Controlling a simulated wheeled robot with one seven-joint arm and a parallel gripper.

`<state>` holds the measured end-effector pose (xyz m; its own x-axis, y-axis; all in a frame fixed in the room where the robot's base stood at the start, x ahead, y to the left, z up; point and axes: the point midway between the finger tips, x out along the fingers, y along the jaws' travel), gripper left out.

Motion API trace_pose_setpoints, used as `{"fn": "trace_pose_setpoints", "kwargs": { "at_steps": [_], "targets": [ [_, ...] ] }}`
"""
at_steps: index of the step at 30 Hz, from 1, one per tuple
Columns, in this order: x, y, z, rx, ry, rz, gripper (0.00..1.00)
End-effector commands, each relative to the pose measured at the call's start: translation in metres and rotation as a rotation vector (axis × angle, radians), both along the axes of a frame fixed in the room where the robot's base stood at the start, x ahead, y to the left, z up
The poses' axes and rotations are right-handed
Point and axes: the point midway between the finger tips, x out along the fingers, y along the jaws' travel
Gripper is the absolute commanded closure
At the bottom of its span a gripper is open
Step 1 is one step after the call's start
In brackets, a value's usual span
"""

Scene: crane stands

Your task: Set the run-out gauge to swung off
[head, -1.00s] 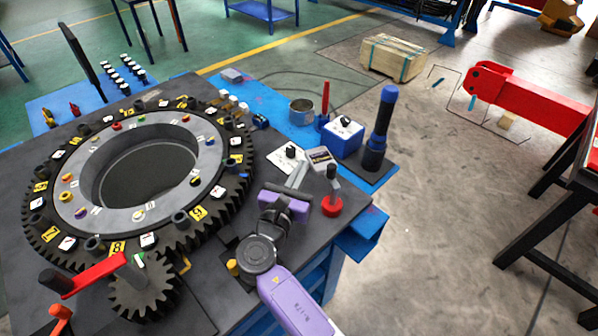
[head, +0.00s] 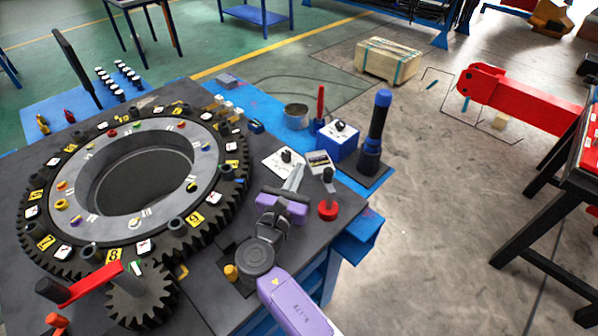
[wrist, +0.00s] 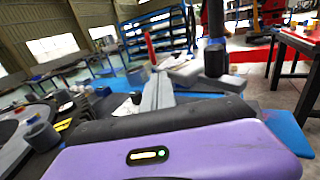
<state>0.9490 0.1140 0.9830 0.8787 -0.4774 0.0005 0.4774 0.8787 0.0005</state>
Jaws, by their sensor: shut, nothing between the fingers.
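My gripper (head: 297,173) is above the right part of the dark table, its grey fingers together and empty; they also show in the wrist view (wrist: 158,88). No part is plainly marked as the run-out gauge. A red round base with a grey post and black top (head: 328,196) stands just right of my gripper, and may be it. A small grey box with a display face (head: 318,162) sits just beyond the fingertips. A white plate with a black knob (head: 284,160) lies to its left. I cannot tell whether the fingers touch anything.
A large toothed ring (head: 210,218) fills the table's left, with a small gear (head: 142,298) and red crank (head: 92,284) in front. A blue box with a knob (head: 337,143), a red post (head: 320,104) and a tall black-and-blue cylinder (head: 376,130) stand beyond my gripper.

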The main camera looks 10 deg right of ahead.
Motion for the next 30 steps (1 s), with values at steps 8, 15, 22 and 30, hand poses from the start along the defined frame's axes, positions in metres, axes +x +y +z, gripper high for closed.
{"fn": "trace_pose_setpoints", "kwargs": {
  "at_steps": [8,15,22,30],
  "targets": [
    [-0.038,0.021,-0.002,0.0,0.001,0.004,1.0],
    [-0.062,0.034,-0.002,0.0,0.001,0.002,1.0],
    [-0.066,0.036,-0.001,0.0,0.001,0.001,1.0],
    [-0.065,0.036,-0.001,0.0,0.001,0.001,1.0]
  ]
}}
